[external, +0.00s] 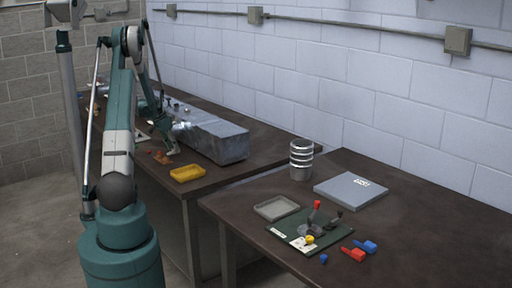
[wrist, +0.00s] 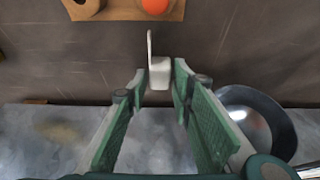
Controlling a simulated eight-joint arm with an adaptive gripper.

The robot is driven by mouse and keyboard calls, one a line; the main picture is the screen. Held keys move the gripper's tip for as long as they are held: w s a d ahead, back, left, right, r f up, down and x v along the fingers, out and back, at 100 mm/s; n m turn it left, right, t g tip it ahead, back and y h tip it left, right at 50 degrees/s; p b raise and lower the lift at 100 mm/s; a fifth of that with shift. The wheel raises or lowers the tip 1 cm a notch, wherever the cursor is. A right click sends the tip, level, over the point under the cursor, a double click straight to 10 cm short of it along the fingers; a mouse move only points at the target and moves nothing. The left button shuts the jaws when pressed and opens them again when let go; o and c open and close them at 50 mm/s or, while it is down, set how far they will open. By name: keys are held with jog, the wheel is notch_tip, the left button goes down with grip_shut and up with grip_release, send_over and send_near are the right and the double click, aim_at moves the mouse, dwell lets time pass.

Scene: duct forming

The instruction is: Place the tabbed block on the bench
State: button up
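The tabbed block (wrist: 160,74) is a small pale grey piece with a thin upright tab, in the middle of the wrist view. My gripper (wrist: 160,78) has its green fingertips on either side of it and appears shut on it. Brown bench top (wrist: 75,55) lies beyond the block; whether the block touches it cannot be told. In the external view my gripper (external: 171,147) is low over the far bench (external: 222,172), in front of the long grey duct (external: 215,135). The block cannot be made out there.
A tan holder (wrist: 118,10) with an orange ball (wrist: 155,6) lies beyond the fingertips. A dark round bowl-like part (wrist: 235,100) is close on the right. The near table (external: 430,225) holds several other parts.

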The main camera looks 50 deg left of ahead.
jog(key=p+v, duration=0.1)
jog(key=v, duration=1.1)
dwell(0.9)
jog(key=w+d+r, duration=0.3)
jog(key=d+r, duration=0.3)
jog(key=d, duration=0.4)
jog(key=w+d+r, duration=0.4)
jog(key=d+r, duration=0.2)
jog(key=d, duration=0.5)
jog(key=d+r, duration=0.3)
jog(key=d, duration=0.7)
jog(key=d+r, duration=0.4)
jog(key=d, duration=0.6)
jog(key=s+d+r+t, duration=0.1)
jog(key=s+d, duration=0.3)
jog(key=d, duration=0.5)
jog(key=s+d+r, duration=0.1)
jog(key=s+d, duration=0.2)
jog(key=d, duration=0.5)
jog(key=s+d+f+t, duration=0.1)
jog(key=s+d+f, duration=0.2)
jog(key=s+d, duration=1.1)
jog(key=shift+d+t, duration=0.4)
jog(key=shift+d, duration=0.6)
